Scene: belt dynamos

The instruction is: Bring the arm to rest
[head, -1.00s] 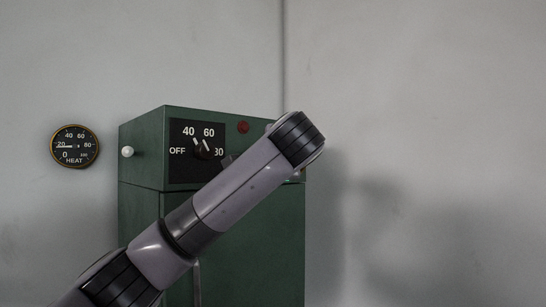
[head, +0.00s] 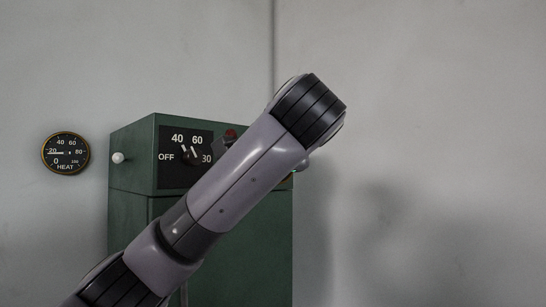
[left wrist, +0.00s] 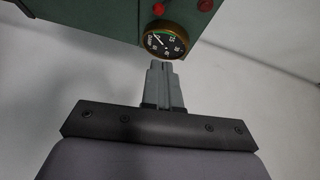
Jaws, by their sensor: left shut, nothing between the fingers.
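My left arm (head: 240,185) crosses the head view from the lower left up to the middle, in front of a green cabinet (head: 245,260). My left gripper (left wrist: 158,64) shows in the left wrist view, its fingers together and empty. Its tips are close below a brass-rimmed round gauge (left wrist: 166,41) in the picture; I cannot tell the gap. In the head view my arm hides the gripper. My right gripper is in neither view.
The cabinet carries a black dial panel (head: 172,172) and a white knob (head: 118,158). A round heat gauge (head: 65,154) hangs on the wall to its left. Red knobs (left wrist: 206,5) show in the left wrist view. The wall right of the cabinet is bare.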

